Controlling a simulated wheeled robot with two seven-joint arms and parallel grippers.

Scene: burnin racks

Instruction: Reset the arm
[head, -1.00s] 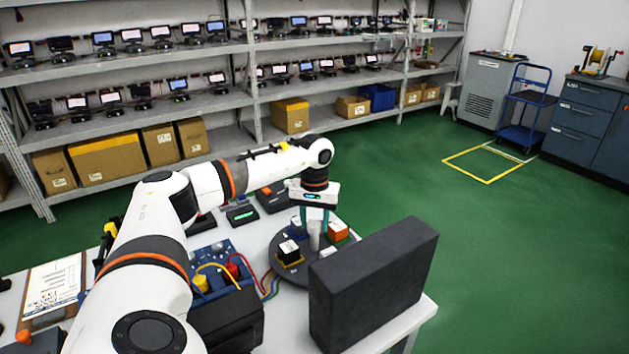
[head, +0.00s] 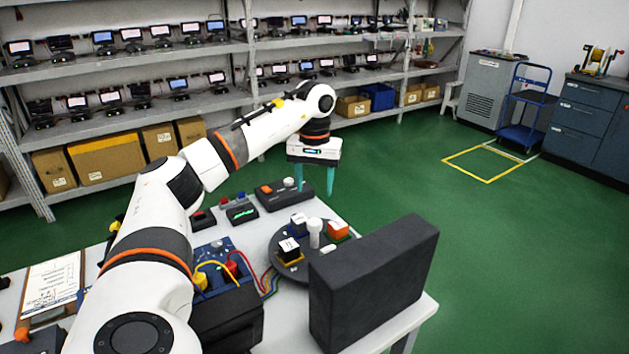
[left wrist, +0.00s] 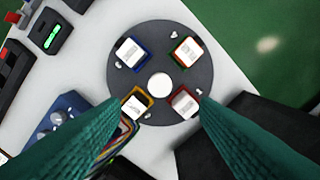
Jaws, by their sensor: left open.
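My left arm reaches in from the left in the head view. Its gripper (head: 314,178) has two teal fingers, spread apart and empty, pointing down above the far side of the table. In the left wrist view the open fingers (left wrist: 160,130) frame the near part of a dark round plate (left wrist: 160,110). The plate (head: 276,240) has a white central post (head: 315,232) and several coloured holders around it, each with a white-topped block. The gripper is clear of the plate and touches nothing. My right gripper does not show.
A tall dark block (head: 370,285) stands at the table's right front. A blue panel with cables (head: 222,262) and small dark devices (head: 240,211) sit left of the plate. A clipboard (head: 52,293) lies far left. Shelves (head: 120,70) stand behind; green floor on the right is open.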

